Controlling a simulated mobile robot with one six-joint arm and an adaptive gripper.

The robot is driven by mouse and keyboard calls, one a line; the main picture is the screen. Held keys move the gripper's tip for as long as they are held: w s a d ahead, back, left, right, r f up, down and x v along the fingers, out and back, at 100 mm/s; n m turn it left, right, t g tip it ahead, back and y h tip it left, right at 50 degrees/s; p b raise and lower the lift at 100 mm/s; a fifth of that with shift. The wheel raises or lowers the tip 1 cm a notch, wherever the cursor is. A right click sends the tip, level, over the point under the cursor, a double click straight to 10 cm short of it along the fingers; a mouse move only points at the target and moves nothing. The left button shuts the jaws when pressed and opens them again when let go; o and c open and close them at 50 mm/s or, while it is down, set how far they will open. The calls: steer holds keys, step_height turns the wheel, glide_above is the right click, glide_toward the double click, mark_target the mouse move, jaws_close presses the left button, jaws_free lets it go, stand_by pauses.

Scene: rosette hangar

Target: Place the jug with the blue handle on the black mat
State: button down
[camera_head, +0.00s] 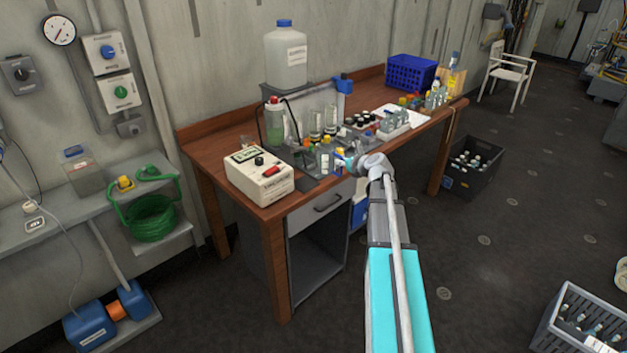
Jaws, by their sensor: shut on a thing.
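My gripper (346,163) is over the front edge of the wooden workbench, reached from the lower right. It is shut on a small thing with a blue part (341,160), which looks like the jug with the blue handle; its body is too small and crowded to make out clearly. A dark flat patch that looks like the black mat (308,184) lies at the bench's front edge, just left of my gripper and right of a white instrument box. I cannot tell whether the held thing touches the bench.
The white instrument box (259,177) stands left of the dark patch. Several bottles and glass vessels crowd the bench behind my gripper, with a large clear canister (286,58) on a stand. A blue basket (411,72) is at the far end. A dark crate (470,178) stands on the floor.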

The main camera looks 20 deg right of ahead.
mark_target(331, 162)
steer(key=b+x, duration=0.1)
steer(key=x, duration=0.1)
steer(key=b+x, duration=0.1)
steer(key=x, duration=0.2)
steer(key=a+b+x, duration=0.1)
steer(key=x, duration=0.2)
steer(key=shift+s+f, duration=0.1)
steer(key=shift+f, duration=0.3)
steer(key=w+f+b, duration=0.1)
steer(key=w+a+f+b, duration=0.1)
steer(key=f+b, duration=0.1)
steer(key=shift+w+f+b, duration=0.15)
steer(key=shift+f+b, duration=0.05)
steer(key=shift+b, duration=0.1)
steer(key=shift+w+a+f+b, duration=0.15)
steer(key=shift+w+f+b, duration=0.3)
steer(key=shift+w, duration=0.05)
steer(key=shift+w+a+f+b, duration=0.1)
steer(key=shift+w+f+b, duration=0.05)
steer(key=shift+f+b, duration=0.9)
steer(key=shift+w+a+f+b, duration=0.1)
steer(key=shift+w+f+b, duration=0.1)
steer(key=shift+f+b, duration=0.8)
